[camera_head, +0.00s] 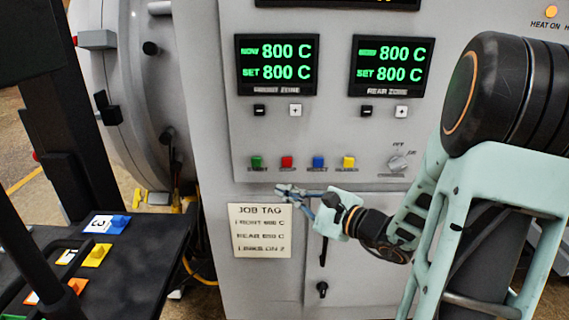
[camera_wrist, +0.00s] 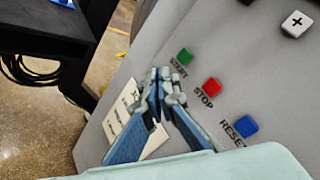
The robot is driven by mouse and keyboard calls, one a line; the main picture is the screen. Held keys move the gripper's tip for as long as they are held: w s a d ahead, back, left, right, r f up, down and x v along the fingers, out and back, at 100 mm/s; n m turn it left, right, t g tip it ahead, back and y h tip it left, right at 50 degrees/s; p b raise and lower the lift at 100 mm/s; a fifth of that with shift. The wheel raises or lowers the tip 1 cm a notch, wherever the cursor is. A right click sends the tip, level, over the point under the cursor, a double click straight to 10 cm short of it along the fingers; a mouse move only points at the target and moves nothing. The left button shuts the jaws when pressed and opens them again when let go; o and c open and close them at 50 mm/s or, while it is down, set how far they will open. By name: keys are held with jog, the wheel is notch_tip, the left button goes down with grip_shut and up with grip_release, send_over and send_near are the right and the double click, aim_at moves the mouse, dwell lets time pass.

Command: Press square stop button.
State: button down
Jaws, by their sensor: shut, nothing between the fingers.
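The red square stop button (camera_head: 287,162) sits on the grey furnace panel, between a green start button (camera_head: 257,162) and a blue reset button (camera_head: 319,162). In the wrist view the stop button (camera_wrist: 212,87) has the label STOP beneath it, with the green start button (camera_wrist: 184,56) and the blue reset button (camera_wrist: 246,126) on either side. My gripper (camera_head: 281,190) is shut and empty, below the stop button in the head view. In the wrist view its fingertips (camera_wrist: 160,74) are left of the stop button, near the START label, and apart from the buttons.
A yellow button (camera_head: 349,162) and a rotary knob (camera_head: 398,162) are further right on the panel. A paper job tag (camera_head: 261,231) is below. Two displays (camera_head: 277,64) read 800 C above. A dark cart (camera_head: 120,265) with coloured blocks stands at left.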

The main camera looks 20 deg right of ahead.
aim_at(287, 162)
jog(key=shift+d+r+m+t, duration=0.3)
jog(key=shift+d+m, duration=0.1)
jog(key=shift+d, duration=0.15)
jog(key=shift+w, duration=0.1)
jog(key=shift+w+d, duration=0.45)
jog(key=shift+w, duration=0.9)
jog(key=shift+w+d, duration=0.45)
jog(key=shift+w, duration=0.9)
jog(key=shift+w+d, duration=0.45)
jog(key=shift+w, duration=0.9)
jog(key=shift+w, duration=0.1)
jog(key=shift+w+d, duration=0.1)
jog(key=shift+w, duration=0.2)
